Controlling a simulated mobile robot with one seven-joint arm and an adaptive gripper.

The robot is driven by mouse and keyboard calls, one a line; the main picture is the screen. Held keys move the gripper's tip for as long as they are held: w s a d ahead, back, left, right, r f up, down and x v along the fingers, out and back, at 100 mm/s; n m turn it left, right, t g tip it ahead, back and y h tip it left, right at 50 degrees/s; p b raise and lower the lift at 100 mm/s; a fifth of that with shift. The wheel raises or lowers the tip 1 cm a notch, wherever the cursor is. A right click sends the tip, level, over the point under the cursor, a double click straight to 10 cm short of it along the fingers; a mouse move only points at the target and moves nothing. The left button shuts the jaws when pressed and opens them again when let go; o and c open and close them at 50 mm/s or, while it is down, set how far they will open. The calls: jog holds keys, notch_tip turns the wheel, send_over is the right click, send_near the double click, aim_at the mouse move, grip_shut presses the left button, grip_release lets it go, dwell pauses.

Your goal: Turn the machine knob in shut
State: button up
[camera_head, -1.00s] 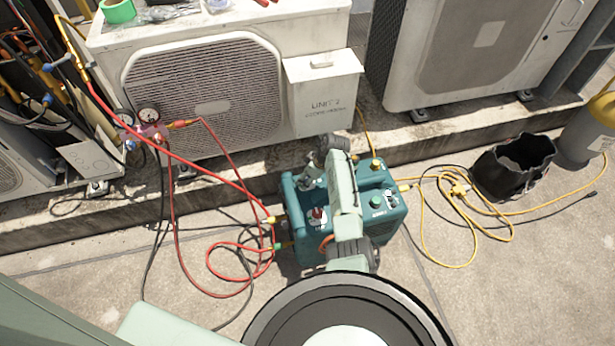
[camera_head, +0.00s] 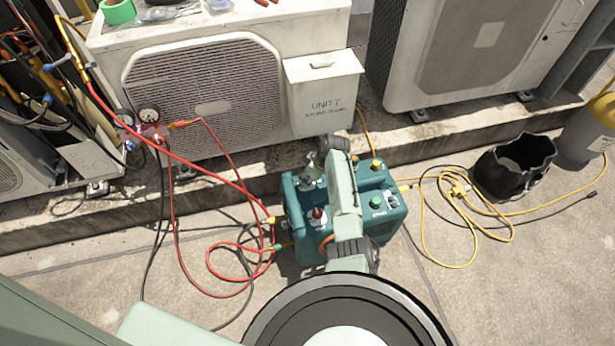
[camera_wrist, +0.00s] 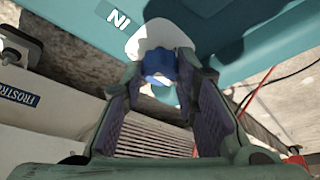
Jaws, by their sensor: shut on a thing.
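The teal machine (camera_head: 296,207) stands on the rooftop floor in the head view, partly covered by my arm. In the wrist view its teal case (camera_wrist: 235,18) fills the top, with a white patch and an upside-down "IN" label (camera_wrist: 118,17). A blue knob (camera_wrist: 158,63) sits at the white patch, between my fingertips. My gripper (camera_wrist: 162,70) is shut on this blue knob. In the head view my gripper (camera_head: 311,173) is over the machine's far left part, and the blue knob is not clearly visible there. The knob's exact angle cannot be told.
A red knob (camera_head: 317,216) and a green knob (camera_head: 376,202) are also on the machine. Red hoses (camera_head: 212,270) lie at left, a yellow cord (camera_head: 425,225) at right. A condenser (camera_head: 205,95) stands close behind; a black bucket (camera_head: 510,170) is at right.

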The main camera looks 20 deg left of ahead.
grip_shut()
jog(key=m+p, duration=0.1)
jog(key=m, duration=0.1)
jog(key=m+t+p, duration=0.1)
jog(key=shift+s+r+m+h, duration=0.1)
jog(key=shift+s+m+h, duration=0.1)
jog(key=shift+m+h, duration=0.15)
jog(key=m+t+p, duration=0.1)
jog(key=m, duration=0.1)
jog(key=m+h, duration=0.1)
jog(key=m, duration=0.1)
jog(key=shift+a+m+t+p, duration=0.15)
jog(key=shift+m+t+p, duration=0.2)
jog(key=shift+t+p, duration=0.05)
jog(key=m+h, duration=0.1)
jog(key=m, duration=0.3)
jog(key=shift+a+t+h, duration=0.1)
jog(key=shift+t+h, duration=0.2)
jog(key=shift+h, duration=0.05)
jog(key=shift+m+h+b, duration=0.8)
jog(key=shift+m+b, duration=0.1)
jog(key=shift+m, duration=1.5)
jog(key=o, duration=1.1)
grip_release()
